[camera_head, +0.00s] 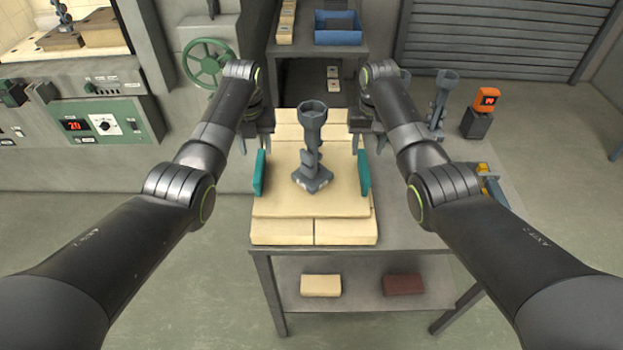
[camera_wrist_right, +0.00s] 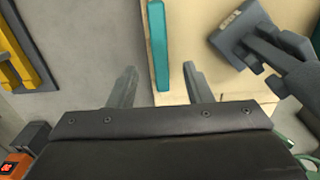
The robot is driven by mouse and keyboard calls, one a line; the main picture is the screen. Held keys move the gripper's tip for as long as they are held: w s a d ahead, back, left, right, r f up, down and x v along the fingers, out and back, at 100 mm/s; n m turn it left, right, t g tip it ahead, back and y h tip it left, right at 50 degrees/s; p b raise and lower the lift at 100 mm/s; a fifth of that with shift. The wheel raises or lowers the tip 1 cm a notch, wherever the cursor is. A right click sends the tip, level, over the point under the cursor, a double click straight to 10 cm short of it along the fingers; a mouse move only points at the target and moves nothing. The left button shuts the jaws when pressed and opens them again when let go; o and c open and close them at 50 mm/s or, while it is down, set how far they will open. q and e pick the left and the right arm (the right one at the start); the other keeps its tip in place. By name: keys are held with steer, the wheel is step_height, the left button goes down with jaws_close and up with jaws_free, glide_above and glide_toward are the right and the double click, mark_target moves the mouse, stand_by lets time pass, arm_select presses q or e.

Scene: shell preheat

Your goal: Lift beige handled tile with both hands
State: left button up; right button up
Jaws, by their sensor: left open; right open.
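The beige tile (camera_head: 275,200) lies flat on beige bricks, with a teal handle on its left side (camera_head: 260,172) and another on its right side (camera_head: 363,172). A grey shell-like part (camera_head: 312,150) stands upright on the tile. My left gripper (camera_head: 256,142) is open beside the left handle, near its far end. My right gripper (camera_head: 367,142) is open near the right handle. In the right wrist view the right handle (camera_wrist_right: 158,45) lines up with the gap between my open fingers (camera_wrist_right: 160,70), which look short of closing on it. Left finger contact is unclear.
The beige bricks (camera_head: 280,233) rest on a grey table (camera_head: 410,235). To the right stand another grey part (camera_head: 439,105), an orange display (camera_head: 487,98) and a yellow item (camera_head: 488,180). A blue bin (camera_head: 338,28) sits on a shelf behind. A green handwheel (camera_head: 206,63) is at left.

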mark_target(259, 165)
arm_select(q)
step_height(259, 165, down, 7)
steer(key=shift+f, duration=0.1)
arm_select(e)
step_height(259, 165, down, 7)
steer(key=shift+f, duration=0.1)
arm_select(q)
steer(key=shift+f, duration=1)
arm_select(e)
steer(key=shift+f, duration=1)
arm_select(q)
steer(key=shift+c, duration=0.3)
arm_select(e)
steer(key=shift+c, duration=0.3)
arm_select(q)
jaws_close()
arm_select(e)
jaws_close()
arm_select(q)
steer(key=shift+r, duration=0.15)
arm_select(e)
steer(key=shift+r, duration=0.1)
